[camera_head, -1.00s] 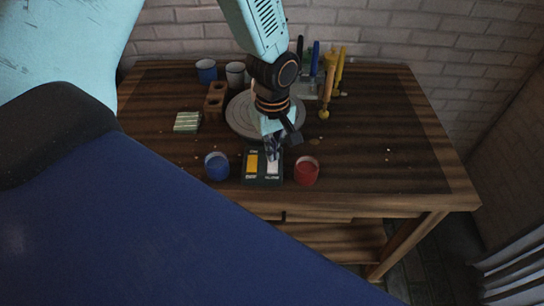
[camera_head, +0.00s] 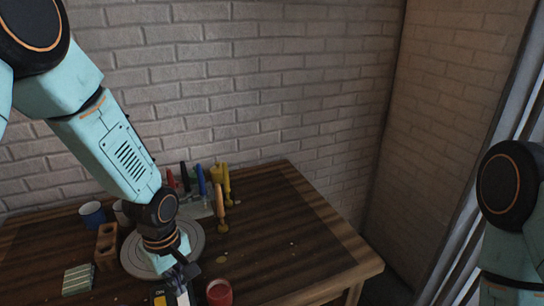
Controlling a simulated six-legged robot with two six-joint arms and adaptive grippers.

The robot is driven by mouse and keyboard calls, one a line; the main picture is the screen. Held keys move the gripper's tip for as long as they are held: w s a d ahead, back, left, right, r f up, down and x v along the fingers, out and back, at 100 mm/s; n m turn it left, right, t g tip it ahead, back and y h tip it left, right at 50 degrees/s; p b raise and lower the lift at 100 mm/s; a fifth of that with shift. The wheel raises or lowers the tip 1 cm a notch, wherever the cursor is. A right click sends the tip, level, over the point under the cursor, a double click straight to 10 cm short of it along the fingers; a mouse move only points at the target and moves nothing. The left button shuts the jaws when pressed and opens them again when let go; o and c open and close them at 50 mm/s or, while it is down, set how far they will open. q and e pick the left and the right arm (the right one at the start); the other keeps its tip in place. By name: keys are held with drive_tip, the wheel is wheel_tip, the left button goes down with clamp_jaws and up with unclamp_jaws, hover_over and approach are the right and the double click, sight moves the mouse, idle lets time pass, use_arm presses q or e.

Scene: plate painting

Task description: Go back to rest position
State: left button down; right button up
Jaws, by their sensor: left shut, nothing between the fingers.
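My left arm comes in from the upper left, and its gripper (camera_head: 178,277) points down at the near side of the round grey turntable (camera_head: 196,240). The left gripper is shut with nothing in it, above a dark box with a yellow patch (camera_head: 159,299) at the bottom edge. Part of my right arm shows at the right edge, but its gripper is out of view.
The wooden table (camera_head: 290,240) holds a red cup (camera_head: 219,292), a blue cup (camera_head: 92,214), a brown block with holes (camera_head: 106,245), a pale green striped block (camera_head: 77,279) and upright coloured tools (camera_head: 202,182). The table's right side is mostly clear. A brick wall (camera_head: 260,80) stands behind.

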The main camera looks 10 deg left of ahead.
use_arm(q)
drive_tip(key=s+d+f+m, duration=0.2)
drive_tip(key=s+f+m, duration=0.45)
drive_tip(key=s, duration=0.55)
drive_tip(key=s+d+f+m, duration=0.2)
drive_tip(key=s+f+m, duration=0.4)
drive_tip(key=s, duration=0.7)
wheel_tip(320, 180, down, 9)
drive_tip(key=b, duration=0.9)
drive_tip(key=shift+w+a+f+n, duration=0.2)
drive_tip(key=shift+a+n, duration=0.05)
drive_tip(key=shift+n, duration=0.2)
